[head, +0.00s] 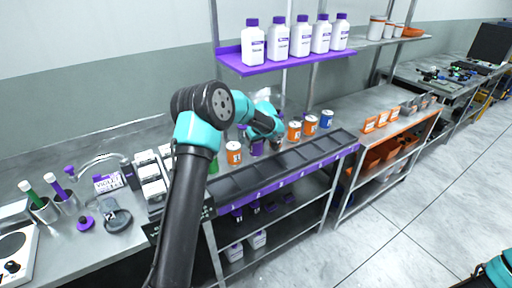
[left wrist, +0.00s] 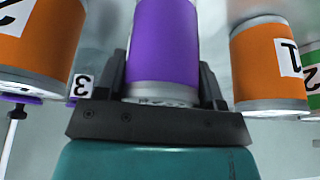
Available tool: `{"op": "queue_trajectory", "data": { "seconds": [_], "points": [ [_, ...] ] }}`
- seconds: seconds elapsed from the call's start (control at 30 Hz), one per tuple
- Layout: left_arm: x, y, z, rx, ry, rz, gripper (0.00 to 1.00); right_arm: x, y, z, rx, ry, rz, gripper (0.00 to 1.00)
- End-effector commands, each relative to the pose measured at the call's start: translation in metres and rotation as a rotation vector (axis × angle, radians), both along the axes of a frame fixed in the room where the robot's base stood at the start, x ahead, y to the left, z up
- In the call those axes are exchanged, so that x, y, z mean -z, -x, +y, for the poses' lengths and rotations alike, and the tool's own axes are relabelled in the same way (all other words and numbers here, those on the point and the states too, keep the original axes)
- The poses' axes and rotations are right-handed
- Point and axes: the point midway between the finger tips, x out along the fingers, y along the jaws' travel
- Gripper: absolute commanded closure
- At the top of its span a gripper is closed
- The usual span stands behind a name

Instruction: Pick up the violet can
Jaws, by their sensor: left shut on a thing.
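The violet can (left wrist: 164,45) fills the middle of the left wrist view, between the two dark fingers of my left gripper (left wrist: 168,85). The gripper is shut on it, with a finger against each side. In the head view the violet can (head: 257,148) shows only in part, behind my left wrist and gripper (head: 272,135), at the back of the bench. Its far end is cut off in the wrist view. My right gripper is not in view; only a bit of teal arm shows at the lower right of the head view.
Orange cans (head: 234,152) (head: 294,131) stand on both sides, and a blue can (head: 326,118) stands further right. A green can (head: 213,165) is at the left. Dark trays (head: 290,160) lie in front. White bottles (head: 278,42) stand on a violet shelf above.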

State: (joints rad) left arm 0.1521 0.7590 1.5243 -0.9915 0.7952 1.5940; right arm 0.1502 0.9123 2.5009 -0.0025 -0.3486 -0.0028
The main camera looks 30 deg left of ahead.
Motion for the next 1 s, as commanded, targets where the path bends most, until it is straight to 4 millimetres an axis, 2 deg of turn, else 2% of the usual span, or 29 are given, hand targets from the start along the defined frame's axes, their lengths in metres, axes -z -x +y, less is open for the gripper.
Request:
{"op": "queue_trajectory", "data": {
  "seconds": [0.03,0.3,0.63,0.97,1.0],
  "points": [
    [0.0,0.0,0.0,0.0,0.0,0.0,0.53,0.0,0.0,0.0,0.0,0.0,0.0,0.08],
    [-0.001,0.0,0.0,0.0,0.0,-0.001,0.78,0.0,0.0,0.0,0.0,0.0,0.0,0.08],
    [-0.006,-0.001,0.0,-0.001,-0.001,-0.002,0.78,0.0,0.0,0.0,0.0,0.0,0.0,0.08],
    [-0.039,-0.001,0.001,-0.001,-0.002,-0.004,0.78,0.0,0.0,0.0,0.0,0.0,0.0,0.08],
    [-0.037,0.003,-0.002,0.0,-0.002,-0.001,0.78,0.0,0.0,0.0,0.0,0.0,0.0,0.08]
  ]
}}
